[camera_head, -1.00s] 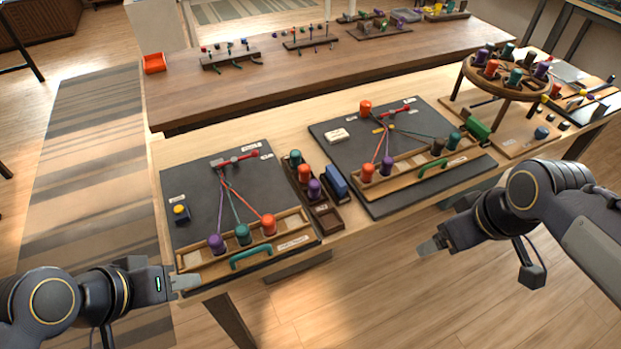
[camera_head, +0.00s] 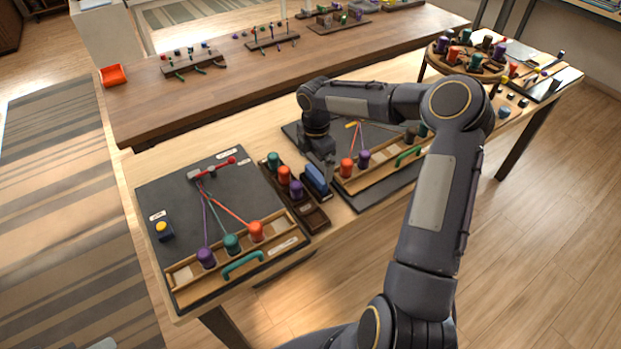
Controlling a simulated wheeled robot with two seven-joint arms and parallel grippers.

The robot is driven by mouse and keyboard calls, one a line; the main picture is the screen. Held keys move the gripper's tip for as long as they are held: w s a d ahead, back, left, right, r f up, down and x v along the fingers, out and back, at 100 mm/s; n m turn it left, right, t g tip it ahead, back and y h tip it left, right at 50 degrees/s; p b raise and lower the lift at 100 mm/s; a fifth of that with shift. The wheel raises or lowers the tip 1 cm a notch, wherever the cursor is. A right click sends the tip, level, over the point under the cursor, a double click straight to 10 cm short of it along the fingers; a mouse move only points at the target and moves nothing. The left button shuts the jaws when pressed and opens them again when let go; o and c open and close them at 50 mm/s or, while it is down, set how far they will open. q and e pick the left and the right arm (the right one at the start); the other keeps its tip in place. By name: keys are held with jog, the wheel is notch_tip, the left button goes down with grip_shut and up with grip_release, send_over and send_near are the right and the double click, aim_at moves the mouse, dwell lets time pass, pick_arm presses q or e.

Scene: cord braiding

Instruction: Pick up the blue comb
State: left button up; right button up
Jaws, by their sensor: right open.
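The blue comb (camera_head: 315,181) stands in a small dark holder between the two black boards, right of the spool tray. My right gripper (camera_head: 324,172) is open and points down at the comb, right over it. Its fingers partly cover the comb, and I cannot tell whether they touch it. At the bottom left edge only a pale tip shows, likely of my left gripper (camera_head: 102,344); its jaws cannot be judged.
The dark tray (camera_head: 309,217) with teal, orange and purple spools stands close left of the comb. The left board (camera_head: 160,195) carries cords and a spool rack. My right arm covers much of the right board (camera_head: 378,196). A round spool stand (camera_head: 432,60) is at the back right.

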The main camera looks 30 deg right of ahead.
aim_at(316, 173)
jog(key=f, duration=0.3)
jog(key=f+p, duration=0.1)
jog(key=shift+s+f, duration=0.3)
jog(key=shift+f, duration=0.4)
jog(key=c, duration=0.9)
jog(key=shift+r, duration=0.1)
